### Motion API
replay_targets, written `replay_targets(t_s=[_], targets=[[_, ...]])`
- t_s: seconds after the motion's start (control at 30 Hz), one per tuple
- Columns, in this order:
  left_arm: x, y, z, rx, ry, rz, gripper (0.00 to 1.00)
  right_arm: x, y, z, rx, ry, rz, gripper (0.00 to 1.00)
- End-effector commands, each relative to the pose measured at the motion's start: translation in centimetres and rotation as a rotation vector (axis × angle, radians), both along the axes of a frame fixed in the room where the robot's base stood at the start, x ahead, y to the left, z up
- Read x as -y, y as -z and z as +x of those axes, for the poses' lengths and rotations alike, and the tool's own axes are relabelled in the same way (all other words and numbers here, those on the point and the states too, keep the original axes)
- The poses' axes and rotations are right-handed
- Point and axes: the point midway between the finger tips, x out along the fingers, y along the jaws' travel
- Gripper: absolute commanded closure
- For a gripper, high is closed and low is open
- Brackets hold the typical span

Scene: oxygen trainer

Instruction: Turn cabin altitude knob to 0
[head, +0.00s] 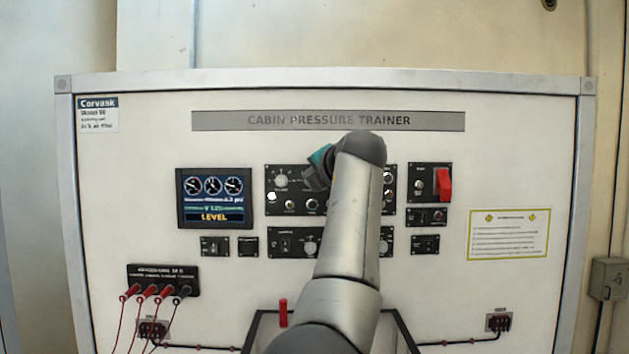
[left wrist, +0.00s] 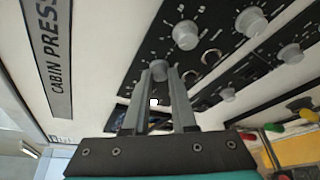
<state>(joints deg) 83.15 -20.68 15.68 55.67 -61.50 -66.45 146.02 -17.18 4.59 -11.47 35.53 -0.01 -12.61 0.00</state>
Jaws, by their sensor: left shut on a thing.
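The cabin pressure trainer (head: 517,150) stands upright in front of me. A black control panel (head: 271,173) near its middle carries several round knobs. My left gripper (head: 314,178) reaches this panel and hides part of it in the head view. In the left wrist view its two fingers (left wrist: 160,74) are closed around a small grey knob (left wrist: 159,67). A larger grey knob (left wrist: 185,36) sits just beyond the fingertips. The labels and dial marks are too small to read, so I cannot tell the held knob's setting. My right gripper is not in view.
A display (head: 214,198) reading LEVEL is left of the knobs. A red switch guard (head: 444,183) is to the right. Red cables plug into a terminal block (head: 162,280) at lower left. A small red handle (head: 283,312) stands below my arm's left side.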

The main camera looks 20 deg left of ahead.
Motion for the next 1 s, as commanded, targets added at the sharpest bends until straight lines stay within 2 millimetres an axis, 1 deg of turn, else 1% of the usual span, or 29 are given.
replay_targets(t_s=[0.43, 0.47, 0.7, 0.73, 1.0], targets=[[-0.02, 0.12, 0.01, 0.000, 0.000, -0.012, 1.00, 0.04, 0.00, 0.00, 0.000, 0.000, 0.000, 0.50], [-0.03, 0.13, 0.01, 0.000, 0.000, -0.012, 0.74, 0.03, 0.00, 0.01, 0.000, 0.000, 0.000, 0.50], [-0.02, 0.08, 0.01, 0.001, 0.000, -0.010, 0.47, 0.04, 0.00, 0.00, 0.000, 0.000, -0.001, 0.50], [-0.03, 0.08, 0.01, 0.001, 0.000, -0.010, 0.45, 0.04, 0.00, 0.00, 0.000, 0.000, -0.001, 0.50], [0.07, 0.02, -0.10, 0.002, 0.000, -0.010, 0.45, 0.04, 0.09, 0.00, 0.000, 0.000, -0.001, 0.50]])
